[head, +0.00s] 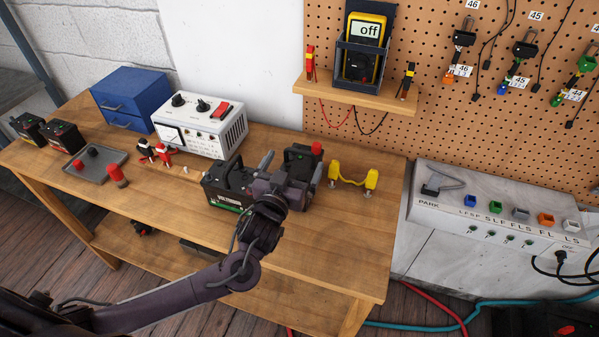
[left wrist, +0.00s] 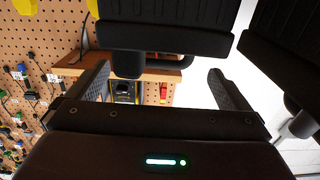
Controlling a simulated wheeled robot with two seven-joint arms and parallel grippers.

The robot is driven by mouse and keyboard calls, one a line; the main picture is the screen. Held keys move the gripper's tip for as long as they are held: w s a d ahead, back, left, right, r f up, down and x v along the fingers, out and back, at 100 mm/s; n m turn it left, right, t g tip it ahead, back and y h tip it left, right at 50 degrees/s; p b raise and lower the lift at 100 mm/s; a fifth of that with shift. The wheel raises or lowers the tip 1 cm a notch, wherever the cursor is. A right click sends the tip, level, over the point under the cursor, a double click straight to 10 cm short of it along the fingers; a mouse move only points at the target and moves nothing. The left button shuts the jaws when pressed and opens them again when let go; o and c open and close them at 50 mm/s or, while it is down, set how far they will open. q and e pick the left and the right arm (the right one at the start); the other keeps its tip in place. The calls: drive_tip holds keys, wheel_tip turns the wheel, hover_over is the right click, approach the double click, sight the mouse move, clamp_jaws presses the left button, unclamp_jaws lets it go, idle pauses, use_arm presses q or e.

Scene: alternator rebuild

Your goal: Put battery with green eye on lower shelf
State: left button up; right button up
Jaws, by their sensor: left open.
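A black battery (head: 221,186) with a pale label and green stripe stands upright on the bench top. A second black battery with a red cap (head: 317,148) stands right of it, partly hidden by my left gripper. My left gripper (head: 292,168) is open, its fingers spread in front of and over this second battery; contact cannot be told. In the left wrist view, which is upside down, a black battery (left wrist: 165,35) shows between the spread fingers, another (left wrist: 290,50) at the right. No green eye can be made out clearly. The lower shelf (head: 150,252) is under the bench. My right gripper is not in view.
Two small batteries (head: 62,137) stand at the bench's left end beside a grey tray (head: 97,175). A white tester (head: 205,128), a blue drawer box (head: 130,95) and a yellow handle piece (head: 353,178) share the bench top. Dark items (head: 200,250) lie on the lower shelf.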

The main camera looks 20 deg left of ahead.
use_arm(q)
drive_tip(key=shift+w+d, duration=0.1)
drive_tip(key=shift+w, duration=1.1)
drive_tip(key=c, duration=2.1)
drive_tip(key=shift+w+r, duration=0.1)
drive_tip(key=shift+r, duration=0.3)
